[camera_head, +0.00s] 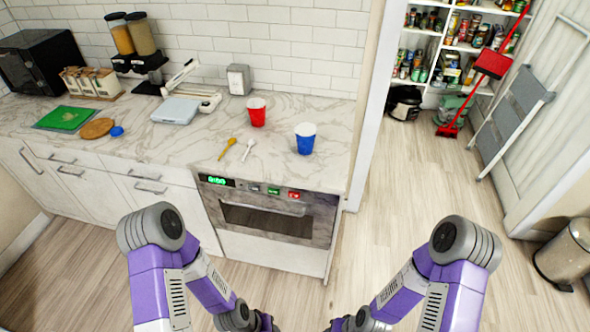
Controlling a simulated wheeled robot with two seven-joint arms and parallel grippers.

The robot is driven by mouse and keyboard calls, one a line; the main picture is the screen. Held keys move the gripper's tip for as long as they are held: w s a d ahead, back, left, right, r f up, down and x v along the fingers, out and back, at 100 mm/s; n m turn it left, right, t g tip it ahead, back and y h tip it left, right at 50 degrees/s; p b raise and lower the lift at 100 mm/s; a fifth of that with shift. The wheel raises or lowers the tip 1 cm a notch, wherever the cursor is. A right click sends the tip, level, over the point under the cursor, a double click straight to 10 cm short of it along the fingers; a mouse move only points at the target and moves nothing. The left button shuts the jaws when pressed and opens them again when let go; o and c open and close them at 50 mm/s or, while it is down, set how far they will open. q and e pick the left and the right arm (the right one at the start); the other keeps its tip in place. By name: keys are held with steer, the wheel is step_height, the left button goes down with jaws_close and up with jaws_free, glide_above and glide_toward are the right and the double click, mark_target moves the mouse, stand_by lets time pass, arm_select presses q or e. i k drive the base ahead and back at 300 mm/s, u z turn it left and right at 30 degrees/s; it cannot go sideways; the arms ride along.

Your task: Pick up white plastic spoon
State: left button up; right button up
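The white plastic spoon (248,149) lies flat on the marble counter (180,138), near its front edge and above the oven. A yellow spoon (228,147) lies just to its left, apart from it. A red cup (257,112) stands behind the white spoon and a blue cup (305,139) stands to its right. My two arms come in at the bottom of the picture, in front of the counter and well away from the spoon. Their ends run off the lower edge, so neither gripper's fingers show.
The oven (268,213) is set below the counter edge. A flat white scale-like device (176,110), a napkin holder (239,79) and dispensers (131,35) stand farther back. Open floor (400,200) lies to the right, with a ladder (515,105) and a bin (568,252) beyond.

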mark_target(252, 142)
steer(key=u, duration=1.3)
steer(key=i, duration=0.75)
steer(key=u, duration=0.1)
